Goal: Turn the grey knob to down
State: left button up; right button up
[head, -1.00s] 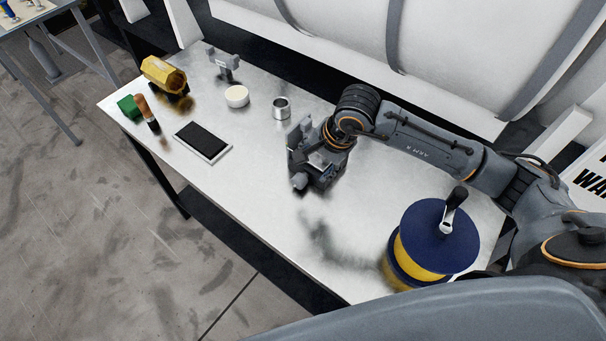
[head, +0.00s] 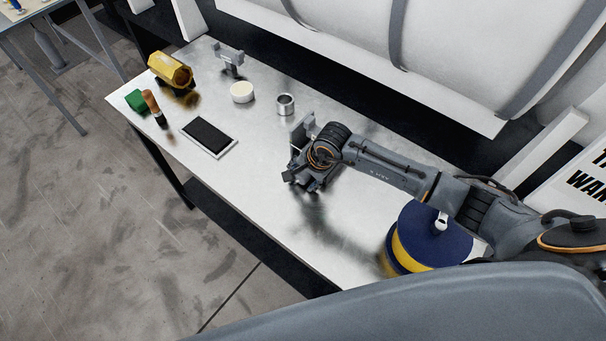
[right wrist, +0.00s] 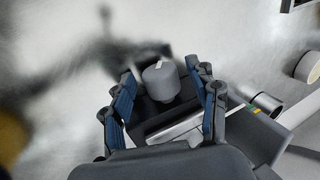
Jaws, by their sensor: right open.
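The grey knob (right wrist: 160,82) shows in the right wrist view as a short cylinder with a pale mark on its upper rim. It sits on a dark box-shaped unit (right wrist: 160,122). My right gripper (right wrist: 163,90) is open, with one blue-padded finger on each side of the knob; I cannot tell whether either finger touches it. In the head view my right gripper (head: 300,176) is at the unit, whose upright grey plate (head: 301,130) stands behind it. The knob is mostly hidden there by the gripper. My left gripper is in neither view.
A blue and yellow spool (head: 415,258) stands under my right arm. A metal ring (head: 285,104), a white disc (head: 242,92), a tablet (head: 209,137), a grey stand (head: 231,62) and a yellow part (head: 169,69) are farther left. The near middle of the table (head: 262,200) is clear.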

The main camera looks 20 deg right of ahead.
jog(key=c, duration=1.2)
jog(key=shift+w+a+g+h+b, duration=0.2)
jog(key=shift+g+h+b, duration=0.4)
jog(key=shift+g+b, duration=0.35)
jog(key=g+h+b, duration=0.1)
jog(key=g+b, duration=0.1)
jog(key=b, duration=0.1)
jog(key=shift+w+f+b, duration=0.1)
jog(key=shift+w+b, duration=0.05)
jog(key=shift+b, duration=0.15)
jog(key=shift+o, duration=0.2)
jog(key=shift+g+h+b, duration=0.6)
jog(key=shift+g+b, duration=0.05)
jog(key=shift+b, duration=0.45)
jog(key=shift+r, duration=0.2)
jog(key=o, duration=1.2)
jog(key=shift+c, duration=0.2)
